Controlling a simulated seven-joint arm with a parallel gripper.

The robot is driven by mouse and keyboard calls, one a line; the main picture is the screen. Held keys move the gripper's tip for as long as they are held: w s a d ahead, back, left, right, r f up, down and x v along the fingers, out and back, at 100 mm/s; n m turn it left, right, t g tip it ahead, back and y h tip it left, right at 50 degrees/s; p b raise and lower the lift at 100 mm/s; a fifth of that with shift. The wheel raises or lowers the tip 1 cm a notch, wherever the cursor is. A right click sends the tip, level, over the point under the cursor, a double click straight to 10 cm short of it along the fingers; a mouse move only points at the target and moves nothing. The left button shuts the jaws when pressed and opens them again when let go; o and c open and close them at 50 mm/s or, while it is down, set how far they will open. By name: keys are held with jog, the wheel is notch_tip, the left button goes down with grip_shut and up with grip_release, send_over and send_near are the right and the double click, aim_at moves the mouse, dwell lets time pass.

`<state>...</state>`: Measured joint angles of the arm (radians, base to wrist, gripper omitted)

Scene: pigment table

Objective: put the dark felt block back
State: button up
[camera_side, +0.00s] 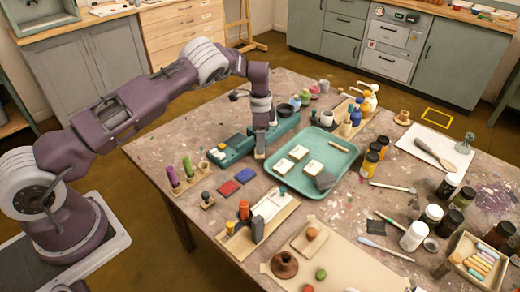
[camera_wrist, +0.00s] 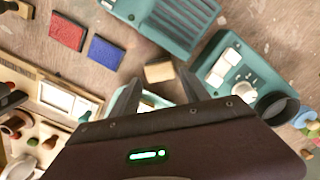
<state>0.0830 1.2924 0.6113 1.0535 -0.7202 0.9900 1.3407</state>
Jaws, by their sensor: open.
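A dark grey block (camera_side: 325,181), the best match for the dark felt block, lies tilted at the front right inside of the teal tray (camera_side: 345,150) in the side view. I cannot make it out in the wrist view. My gripper (camera_side: 260,154) points down over the table, left of the tray and apart from the dark block. In the wrist view my gripper (camera_wrist: 158,92) has its two fingers spread. A small tan block (camera_wrist: 160,72) shows just beyond the fingertips; whether it lies between them is unclear. Nothing is visibly held.
White tiles (camera_side: 298,152) lie in the tray. A red pad (camera_side: 229,187) and a blue pad (camera_side: 245,175) lie left of my gripper. A slotted teal box (camera_wrist: 178,22) stands close by. Paint jars and bottles (camera_side: 413,236) crowd the right side.

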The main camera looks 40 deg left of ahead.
jog(key=s+d+r+n+t+h, duration=0.1)
jog(key=s+r+n, duration=0.15)
jog(key=r, duration=0.95)
jog(key=s+d+r+n+t, duration=0.1)
jog(key=s+r, duration=0.2)
jog(key=r, duration=0.8)
jog(key=s+d+r+n+t, duration=0.1)
jog(key=s+d+r+n, duration=0.25)
jog(key=s+r, duration=0.7)
jog(key=s+d+n+t, duration=0.1)
jog(key=s+d, duration=0.1)
jog(key=s, duration=1)
jog(key=s+d+f+n+t+y, duration=0.1)
jog(key=s, duration=1.1)
jog(key=shift+d+f+t, duration=0.25)
jog(key=shift+d+t, duration=0.05)
jog(key=shift+d, duration=0.1)
